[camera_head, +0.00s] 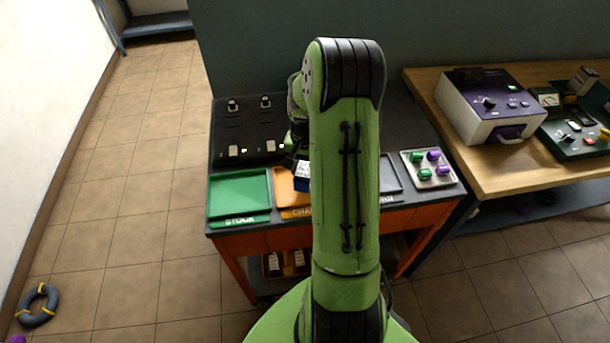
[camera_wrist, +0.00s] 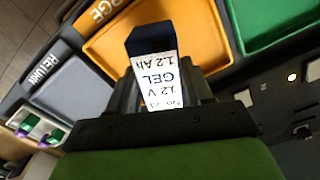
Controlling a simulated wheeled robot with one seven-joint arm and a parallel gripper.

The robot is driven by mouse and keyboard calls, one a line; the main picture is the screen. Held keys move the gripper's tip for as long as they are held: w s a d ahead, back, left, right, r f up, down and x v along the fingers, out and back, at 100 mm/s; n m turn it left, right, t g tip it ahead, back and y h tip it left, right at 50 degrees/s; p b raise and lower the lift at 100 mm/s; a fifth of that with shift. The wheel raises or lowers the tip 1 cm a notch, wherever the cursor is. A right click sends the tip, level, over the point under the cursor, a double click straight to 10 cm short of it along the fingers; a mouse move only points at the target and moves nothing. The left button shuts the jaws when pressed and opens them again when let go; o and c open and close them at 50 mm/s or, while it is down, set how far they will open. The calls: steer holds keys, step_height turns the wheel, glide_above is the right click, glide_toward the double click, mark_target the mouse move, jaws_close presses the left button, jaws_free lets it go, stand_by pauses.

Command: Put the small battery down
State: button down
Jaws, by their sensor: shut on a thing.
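The small battery (camera_wrist: 158,75) is a dark blue block with a white label reading 12 V, GEL and 1.2 Ah. My gripper (camera_wrist: 160,92) is shut on it in the wrist view. In that view the battery overlaps the inner part of the orange CHARGE tray (camera_wrist: 200,22); I cannot tell its height over the tray. In the head view a bit of the battery (camera_head: 302,183) shows beside my arm, in front of the orange tray (camera_head: 284,191). My arm hides the gripper and much of the tray there.
The green STOCK tray (camera_head: 239,194) is empty. The grey RETURN tray (camera_head: 390,176) is partly hidden by my arm. A small tray (camera_head: 449,181) holds green and purple pieces. A black charger panel (camera_head: 247,133) stands behind the trays. A purple-and-white machine (camera_head: 486,105) sits on the wooden bench.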

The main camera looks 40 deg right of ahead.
steer(key=shift+f, duration=1.25)
steer(key=shift+f, duration=0.1)
steer(key=shift+c, duration=2.3)
jaws_free()
steer(key=shift+f, duration=0.1)
